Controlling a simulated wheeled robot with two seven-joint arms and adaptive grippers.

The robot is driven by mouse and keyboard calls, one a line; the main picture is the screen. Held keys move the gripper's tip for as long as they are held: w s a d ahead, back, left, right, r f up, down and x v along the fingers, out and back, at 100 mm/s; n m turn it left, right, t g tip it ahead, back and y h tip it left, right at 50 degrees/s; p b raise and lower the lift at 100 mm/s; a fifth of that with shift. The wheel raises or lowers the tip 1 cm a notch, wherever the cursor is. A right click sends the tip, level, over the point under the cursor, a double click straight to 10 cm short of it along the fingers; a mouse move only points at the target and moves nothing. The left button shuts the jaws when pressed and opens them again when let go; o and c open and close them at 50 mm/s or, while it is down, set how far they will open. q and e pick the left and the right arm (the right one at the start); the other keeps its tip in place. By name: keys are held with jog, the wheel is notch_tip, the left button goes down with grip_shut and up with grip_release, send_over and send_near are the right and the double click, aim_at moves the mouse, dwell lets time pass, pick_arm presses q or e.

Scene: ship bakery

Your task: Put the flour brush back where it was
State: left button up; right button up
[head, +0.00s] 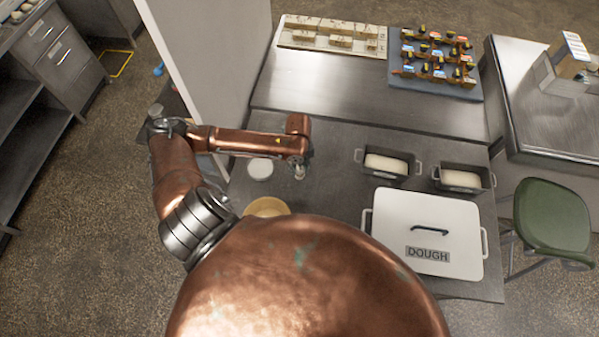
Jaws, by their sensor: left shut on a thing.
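My left gripper (300,168) is over the dark worktop, left of the two loaf tins. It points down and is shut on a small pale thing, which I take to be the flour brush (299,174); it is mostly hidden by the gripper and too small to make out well. I cannot tell whether it touches the worktop (325,185). A small white round dish (260,169) stands to the left of the gripper. My right gripper is not in view.
Two tins with pale dough (389,164) (461,179) stand to the right. A white box marked DOUGH (428,235) is at the front right. A tan round thing (266,207) is partly hidden by my body.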

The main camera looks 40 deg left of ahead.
aim_at(299, 172)
pick_arm(q)
jog(key=shift+w+a+f, duration=0.1)
jog(key=shift+w+f, duration=0.05)
jog(key=shift+f, duration=0.8)
jog(key=shift+w+f, duration=0.15)
jog(key=shift+f, duration=0.8)
jog(key=shift+f, duration=0.1)
jog(key=o, duration=1.2)
jog(key=shift+c, duration=0.2)
notch_tip(299, 172, up, 12)
jog(key=shift+s+r, duration=0.1)
jog(key=shift+r, duration=0.05)
